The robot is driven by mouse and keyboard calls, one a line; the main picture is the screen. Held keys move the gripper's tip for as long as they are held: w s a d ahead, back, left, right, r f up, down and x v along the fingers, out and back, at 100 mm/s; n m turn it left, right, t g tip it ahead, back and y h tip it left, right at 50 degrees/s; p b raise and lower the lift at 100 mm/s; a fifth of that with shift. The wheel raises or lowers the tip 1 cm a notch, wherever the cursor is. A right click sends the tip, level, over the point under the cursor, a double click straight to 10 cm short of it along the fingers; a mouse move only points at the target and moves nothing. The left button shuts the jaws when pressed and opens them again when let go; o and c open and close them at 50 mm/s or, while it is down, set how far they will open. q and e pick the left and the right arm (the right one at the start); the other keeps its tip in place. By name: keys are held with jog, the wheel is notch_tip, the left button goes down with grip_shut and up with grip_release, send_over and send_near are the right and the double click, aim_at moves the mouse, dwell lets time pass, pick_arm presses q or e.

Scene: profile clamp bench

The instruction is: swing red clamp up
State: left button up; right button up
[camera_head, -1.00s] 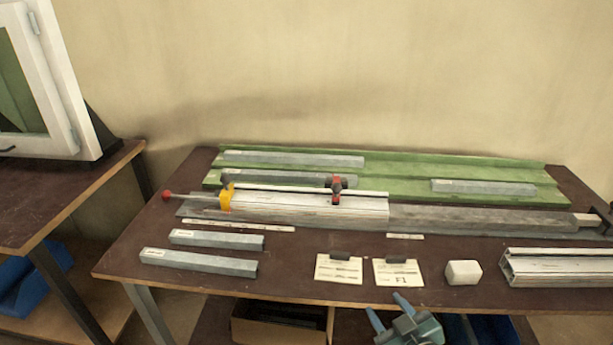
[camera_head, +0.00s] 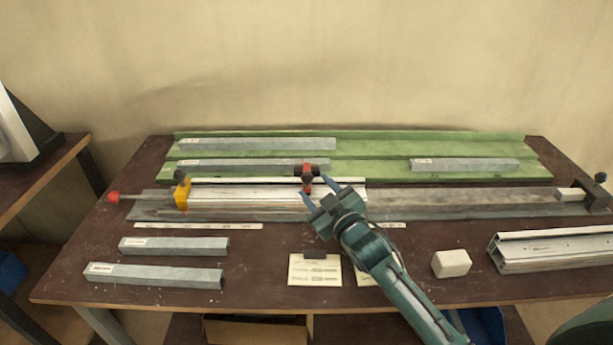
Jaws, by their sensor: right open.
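The yellow clamp (camera_head: 182,192) holds the left end of the profile. My left gripper is not in view.
A green rack (camera_head: 380,150) with several grey bars lies behind. Two grey bars (camera_head: 155,274) lie at the front left. A white block (camera_head: 451,263), a paper card (camera_head: 314,270) and a white profile piece (camera_head: 550,250) lie at the front.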

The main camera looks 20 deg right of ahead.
aim_at(310, 181)
jog(key=shift+w+a, duration=0.2)
jog(key=shift+w, duration=0.7)
jog(key=shift+w+a, duration=0.15)
jog(key=shift+w, duration=0.8)
jog(key=shift+w+a, duration=0.2)
jog(key=shift+w, duration=0.7)
jog(key=shift+c, duration=0.4)
grip_shut()
